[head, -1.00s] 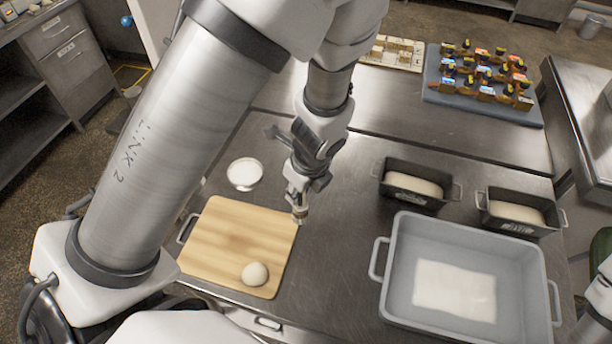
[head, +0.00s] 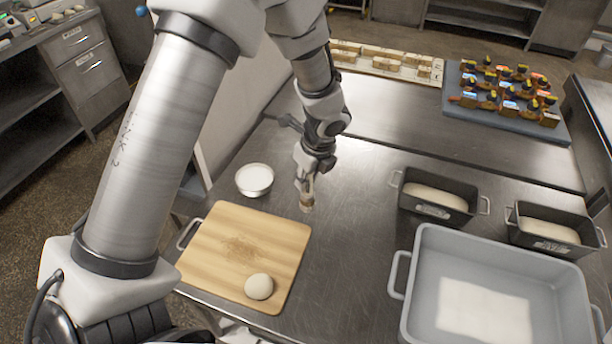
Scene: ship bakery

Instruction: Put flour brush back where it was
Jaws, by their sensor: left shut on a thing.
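My left gripper (head: 305,186) is shut on the flour brush (head: 307,203), which points down with a tan lower end. Most of the brush is hidden by the fingers. They are just beyond the far right corner of the wooden board (head: 211,258), over the steel table. Whether the brush touches the table cannot be told. A white bowl of flour (head: 254,179) stands to the left of the gripper. My right gripper is not in view.
A dough ball (head: 259,286) and a faint brownish patch are on the board. Two dark loaf tins (head: 430,209) (head: 548,243) and a large grey tub (head: 409,312) stand to the right. A blue tray (head: 452,91) of small items is behind. Bare steel lies between board and tins.

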